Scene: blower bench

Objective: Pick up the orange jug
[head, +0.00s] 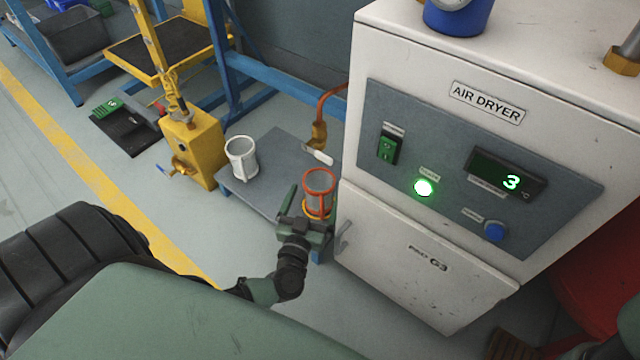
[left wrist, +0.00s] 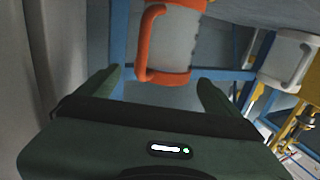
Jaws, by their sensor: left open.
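The orange jug (head: 320,186) has a clear body with an orange rim, base and handle. It stands upright at the front right edge of a low grey bench (head: 275,152), close to the air dryer cabinet. My left gripper (head: 309,208) is open at the near side of the jug, one finger to its left. The jug appears beyond the fingertips, not gripped. My right gripper is out of view.
A white jug (head: 241,158) stands on the bench to the left. A brass tap with a white lever (head: 319,154) hangs above the bench. The air dryer cabinet (head: 425,262) closes off the right side. A yellow pump stand (head: 190,148) is left of the bench.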

